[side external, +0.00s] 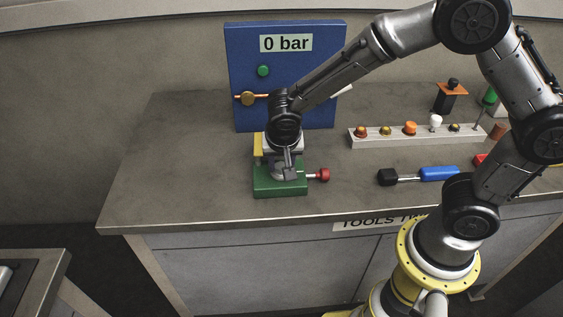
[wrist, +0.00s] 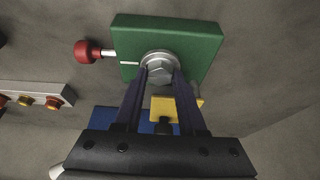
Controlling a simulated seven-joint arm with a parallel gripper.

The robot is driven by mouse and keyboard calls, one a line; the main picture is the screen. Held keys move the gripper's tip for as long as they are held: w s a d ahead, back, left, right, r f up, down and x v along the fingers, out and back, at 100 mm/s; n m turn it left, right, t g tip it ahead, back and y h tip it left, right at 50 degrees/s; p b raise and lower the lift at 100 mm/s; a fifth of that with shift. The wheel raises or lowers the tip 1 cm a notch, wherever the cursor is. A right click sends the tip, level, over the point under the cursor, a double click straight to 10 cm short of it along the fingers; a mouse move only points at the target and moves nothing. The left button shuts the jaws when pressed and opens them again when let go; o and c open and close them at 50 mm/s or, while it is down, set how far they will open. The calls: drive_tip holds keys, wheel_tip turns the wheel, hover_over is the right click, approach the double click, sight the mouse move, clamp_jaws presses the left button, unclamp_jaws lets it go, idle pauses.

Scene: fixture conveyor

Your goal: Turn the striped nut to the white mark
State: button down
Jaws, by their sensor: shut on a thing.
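The nut (wrist: 160,72) is a grey metal hexagon on a round washer on the green block (wrist: 205,42); the block also shows in the side view (side external: 280,187). A short white mark (wrist: 129,63) lies on the block, left of the nut in the wrist view. My gripper (wrist: 161,76) is shut on the nut, one finger on each side. In the side view my gripper (side external: 289,170) comes down over the block and largely hides the nut. I cannot make out the nut's stripe, so its angle to the mark is unclear.
A red knob (side external: 323,174) on a rod sticks out of the block's side. A yellow part (side external: 257,146) stands close behind the nut. A blue panel (side external: 288,82) reading "0 bar" rises behind. A white rack (side external: 390,138) and a blue-handled tool (side external: 438,173) lie to the right.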

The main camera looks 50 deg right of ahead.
drive_tip(key=shift+c, duration=2.4)
unclamp_jaws()
drive_tip(key=v, duration=1.4)
